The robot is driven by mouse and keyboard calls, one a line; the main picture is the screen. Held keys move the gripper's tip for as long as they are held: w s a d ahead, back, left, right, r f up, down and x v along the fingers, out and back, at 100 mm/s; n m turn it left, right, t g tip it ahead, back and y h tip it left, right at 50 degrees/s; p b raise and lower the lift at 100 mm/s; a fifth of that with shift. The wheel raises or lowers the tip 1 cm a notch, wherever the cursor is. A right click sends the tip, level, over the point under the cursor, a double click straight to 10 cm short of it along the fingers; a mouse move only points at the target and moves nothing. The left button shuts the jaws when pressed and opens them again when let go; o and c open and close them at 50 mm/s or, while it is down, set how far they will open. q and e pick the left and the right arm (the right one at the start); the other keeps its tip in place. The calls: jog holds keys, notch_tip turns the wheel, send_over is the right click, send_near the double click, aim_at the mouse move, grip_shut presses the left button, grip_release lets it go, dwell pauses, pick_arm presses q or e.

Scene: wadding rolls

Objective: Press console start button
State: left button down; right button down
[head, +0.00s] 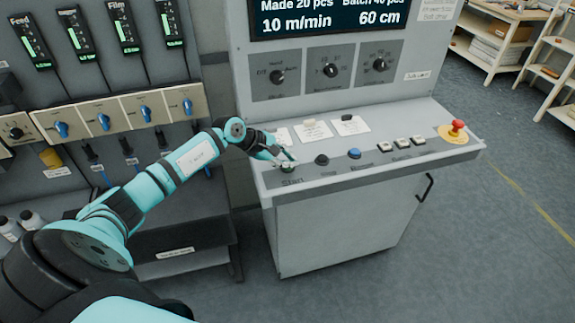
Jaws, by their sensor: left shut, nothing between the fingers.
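The start button (287,169) sits at the left end of the console's sloping panel, just above the printed word "Start". It looks greenish with a dark rim and is partly hidden by my fingers. My left gripper (288,159) reaches in from the left, shut and empty, with its fingertips right at the button. I cannot tell whether they touch it or press it down. My right gripper is not in view.
To the right on the console (362,172) are a black button (321,160), a blue button (354,153), several pale buttons and a red emergency stop (457,126). Knobs and a display stand above. A rack with blue knobs (103,121) is at left. Floor at right is clear.

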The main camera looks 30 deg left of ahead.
pick_arm(q)
jog(key=shift+f, duration=0.15)
dwell(0.4)
jog(key=shift+r, duration=0.9)
jog(key=shift+r, duration=0.1)
jog(key=shift+r+p, duration=1.35)
jog(key=shift+r, duration=1.1)
